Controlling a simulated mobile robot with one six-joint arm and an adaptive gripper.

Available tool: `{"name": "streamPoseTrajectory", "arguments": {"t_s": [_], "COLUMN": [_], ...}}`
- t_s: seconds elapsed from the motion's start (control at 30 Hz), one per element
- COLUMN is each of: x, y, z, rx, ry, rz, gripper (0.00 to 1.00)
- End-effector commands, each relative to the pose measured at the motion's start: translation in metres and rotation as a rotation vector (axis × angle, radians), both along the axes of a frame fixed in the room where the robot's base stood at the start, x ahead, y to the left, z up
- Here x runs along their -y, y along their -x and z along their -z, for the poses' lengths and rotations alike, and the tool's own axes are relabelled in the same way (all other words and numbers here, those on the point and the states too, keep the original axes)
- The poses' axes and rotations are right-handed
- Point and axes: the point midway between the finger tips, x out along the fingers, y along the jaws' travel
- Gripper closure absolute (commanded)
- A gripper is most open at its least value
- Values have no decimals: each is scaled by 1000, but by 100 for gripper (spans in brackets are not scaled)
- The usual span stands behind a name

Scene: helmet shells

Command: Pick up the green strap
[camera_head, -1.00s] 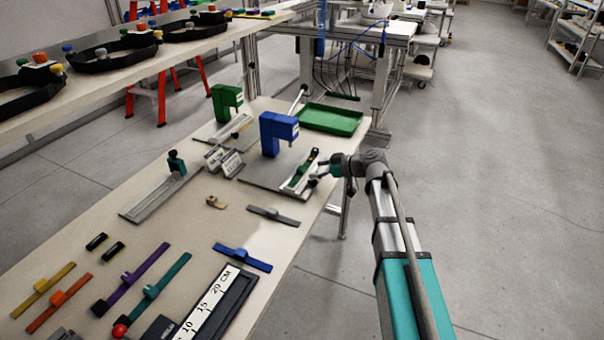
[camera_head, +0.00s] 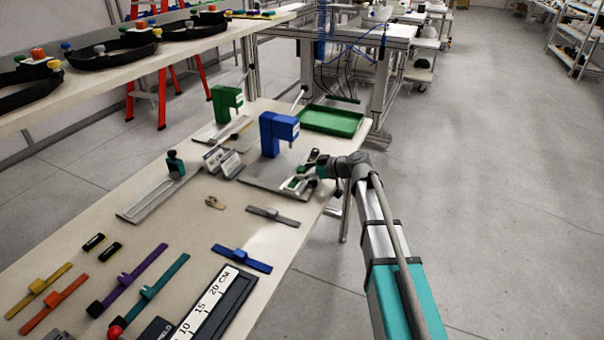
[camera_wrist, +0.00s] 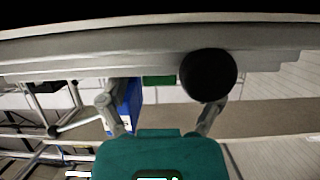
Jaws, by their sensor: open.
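A black round knob (camera_wrist: 208,75) is in front of the right finger. A small green patch (camera_wrist: 158,80) shows beyond; I cannot tell what it is.
A green tray (camera_head: 332,122) and a green press (camera_head: 228,100) stand farther back. A grey slide fixture (camera_head: 160,196) is at left. Blue (camera_head: 242,257), teal (camera_head: 150,291), purple (camera_head: 127,279) and other straps lie in front. The floor right of the table is clear.

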Motion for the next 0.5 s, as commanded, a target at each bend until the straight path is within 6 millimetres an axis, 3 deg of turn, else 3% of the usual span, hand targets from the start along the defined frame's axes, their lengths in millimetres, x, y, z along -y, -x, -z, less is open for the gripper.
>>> {"name": "streamPoseTrajectory", "arguments": {"t_s": [0.03,0.4,0.5], "x": [0,0,0], "y": [0,0,0], "z": [0,0,0], "rx": [0,0,0], "ry": [0,0,0], "rz": [0,0,0], "gripper": [17,86,100]}}
